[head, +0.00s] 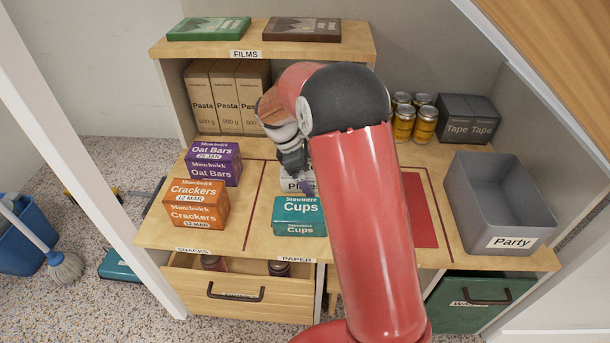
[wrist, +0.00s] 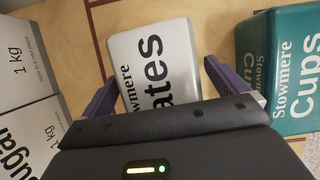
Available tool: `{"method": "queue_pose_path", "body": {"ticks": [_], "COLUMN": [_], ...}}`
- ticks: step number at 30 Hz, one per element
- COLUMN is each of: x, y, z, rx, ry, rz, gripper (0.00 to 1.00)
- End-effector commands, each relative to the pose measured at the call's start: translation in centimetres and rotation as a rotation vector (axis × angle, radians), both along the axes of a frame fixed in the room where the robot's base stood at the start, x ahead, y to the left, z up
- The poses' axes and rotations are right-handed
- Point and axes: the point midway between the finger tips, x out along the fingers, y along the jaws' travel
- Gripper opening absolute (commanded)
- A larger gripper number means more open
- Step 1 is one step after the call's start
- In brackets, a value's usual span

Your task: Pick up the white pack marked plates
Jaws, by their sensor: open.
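The white pack marked plates (wrist: 155,62) lies in the middle of the wrist view, its lettering partly cut off by my gripper's body. In the head view the white pack (head: 296,177) shows only in part behind my arm, just behind the teal cups pack (head: 299,216). My gripper (wrist: 160,76) is open, with one purple finger on each side of the white pack. The pack lies between the fingers, and I cannot tell whether either finger touches it. In the head view my gripper (head: 303,183) points down over the pack.
The teal cups pack (wrist: 284,68) stands close to the right finger. Grey-white sugar packs (wrist: 27,130) are at the left in the wrist view. Orange crackers boxes (head: 196,205), purple oat bars (head: 213,163) and a grey Party bin (head: 500,215) share the wooden shelf. The red mat (head: 420,215) looks bare.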

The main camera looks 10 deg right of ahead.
Motion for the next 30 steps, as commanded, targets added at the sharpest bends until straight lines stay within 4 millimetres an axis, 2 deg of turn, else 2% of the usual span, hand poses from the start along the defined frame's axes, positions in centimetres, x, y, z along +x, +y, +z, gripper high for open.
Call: {"method": "queue_pose_path", "body": {"ticks": [17, 30], "x": [-0.01, 0.00], "y": [0.01, 0.01], "z": [-0.48, -0.42], "rx": [0.000, 0.000], "ry": [0.000, 0.000], "rz": [0.000, 0.000], "gripper": [0.98, 0.45]}}
